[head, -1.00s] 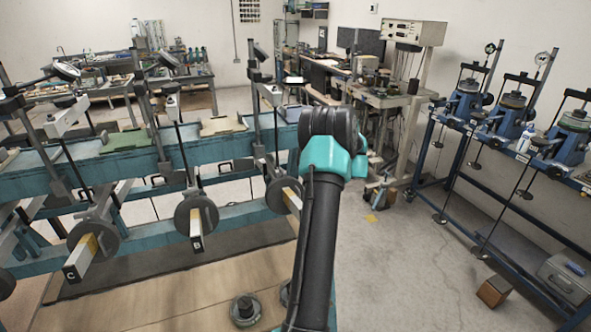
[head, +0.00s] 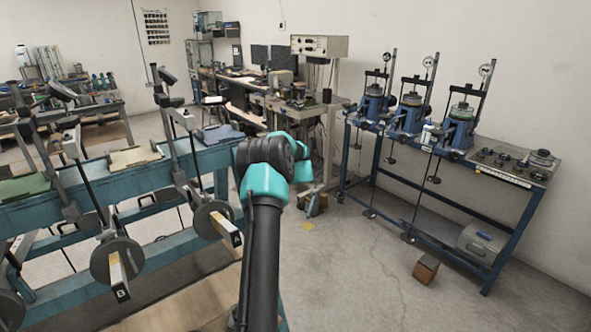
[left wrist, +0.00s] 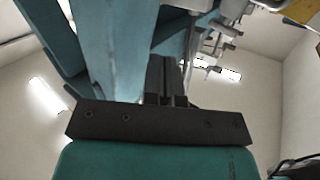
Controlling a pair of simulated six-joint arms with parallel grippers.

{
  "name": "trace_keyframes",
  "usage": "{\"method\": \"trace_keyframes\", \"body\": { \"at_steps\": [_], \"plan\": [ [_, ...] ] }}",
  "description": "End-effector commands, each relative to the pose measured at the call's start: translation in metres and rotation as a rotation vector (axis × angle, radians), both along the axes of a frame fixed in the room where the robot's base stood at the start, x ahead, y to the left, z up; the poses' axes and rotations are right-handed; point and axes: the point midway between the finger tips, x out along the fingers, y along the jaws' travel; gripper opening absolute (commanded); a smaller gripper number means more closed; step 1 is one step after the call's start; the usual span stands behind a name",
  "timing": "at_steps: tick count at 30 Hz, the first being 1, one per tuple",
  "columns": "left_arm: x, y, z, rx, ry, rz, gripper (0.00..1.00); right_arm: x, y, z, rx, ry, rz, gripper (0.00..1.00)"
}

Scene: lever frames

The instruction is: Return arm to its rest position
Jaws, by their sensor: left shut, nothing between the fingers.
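The teal lever frame (head: 153,178) stands at the left in the head view, with upright posts and round dark weights (head: 117,259) on its levers. A lever's end block marked B (head: 119,281) faces me. One of my arms rises from the bottom of the head view, its dark and teal joint in front of the frame's right end. No gripper shows there. In the left wrist view my left gripper (left wrist: 166,62) points up the picture, its dark fingers together and empty, beyond a dark mounting plate. A blurred teal surface lies close at left in that view.
A blue stand (head: 378,150) with several dial-gauge devices runs along the right wall. A small brown box (head: 426,269) lies on the floor before it. A desk with monitors (head: 257,82) is at the back. The grey floor (head: 345,275) between frame and stand is mostly clear.

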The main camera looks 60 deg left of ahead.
Motion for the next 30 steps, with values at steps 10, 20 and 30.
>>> {"method": "trace_keyframes", "body": {
  "at_steps": [10,20,30],
  "plan": [
    [0.032,-0.007,-0.028,0.019,0.022,-0.179,0.0,0.0,0.0,0.0,0.0,0.0,0.0,0.43],
    [0.158,-0.072,-0.127,-0.017,-0.023,-0.868,0.0,0.0,0.0,0.0,0.0,0.0,0.0,0.43],
    [0.249,-0.209,-0.225,-0.281,-0.178,-1.461,0.0,0.0,0.0,0.0,0.0,0.0,0.0,0.43]
  ]
}}
